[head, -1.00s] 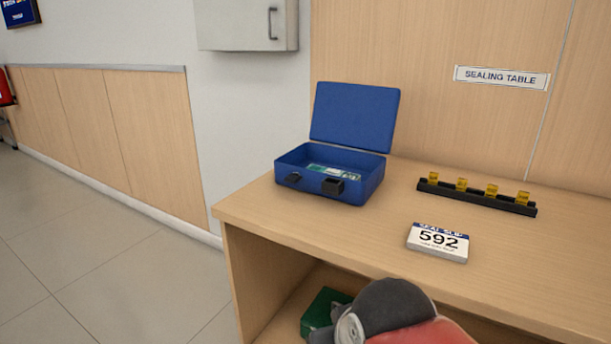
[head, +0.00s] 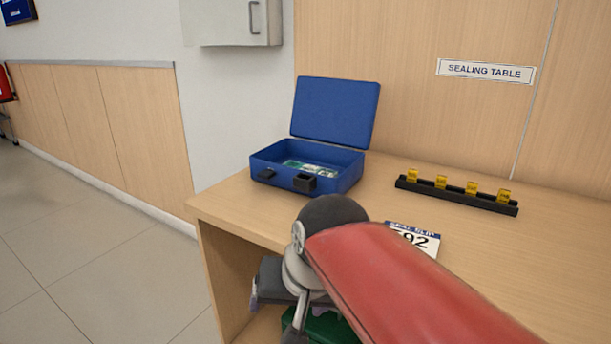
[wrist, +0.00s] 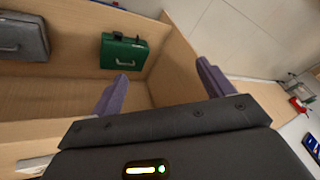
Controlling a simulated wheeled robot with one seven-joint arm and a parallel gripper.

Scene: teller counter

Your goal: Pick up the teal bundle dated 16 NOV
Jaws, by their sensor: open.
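An open blue cash box (head: 345,178) stands on the table with its lid up. Inside it lie flat pieces with teal and pale printing (head: 308,168); they are too small to read a date or tell bundles apart. My gripper (wrist: 163,78) is open and empty in the wrist view, its two purple fingers apart. In the head view my gripper (head: 256,300) is low at the table's front left, below and in front of the blue box. My red arm link hides part of the tabletop.
A seal slip card (head: 418,240) reading 92, partly hidden, lies on the table. A black rack (head: 455,195) with yellow seals is behind it. A green case (wrist: 123,54) and a grey case (wrist: 22,38) stand on the lower shelf. The table's front edge lies near my arm.

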